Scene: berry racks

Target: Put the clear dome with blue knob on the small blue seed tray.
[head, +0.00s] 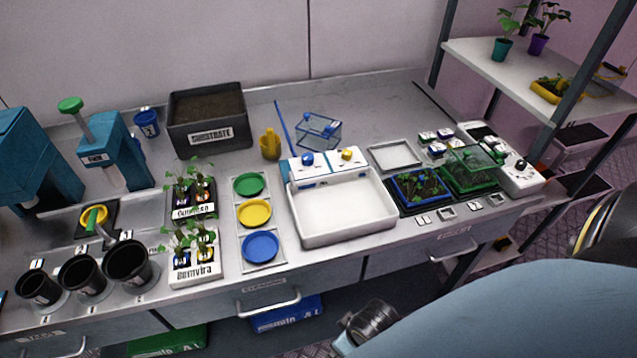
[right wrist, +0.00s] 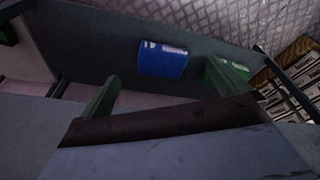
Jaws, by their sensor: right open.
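The clear dome (head: 319,130), with blue edges, stands on the bench behind the white basin. The small blue seed tray (head: 396,201) holds green seedlings and sits uncovered on a black base, right of the basin. In the right wrist view my right gripper (right wrist: 167,71) is open and empty, its two fingers well apart, away from the dome and tray. My left gripper is not in view.
The white basin (head: 342,236) lies between the pot dishes and the blue tray. A green dome (head: 475,165) stands right of the blue tray. A shelf rack (head: 467,55) rises at the right.

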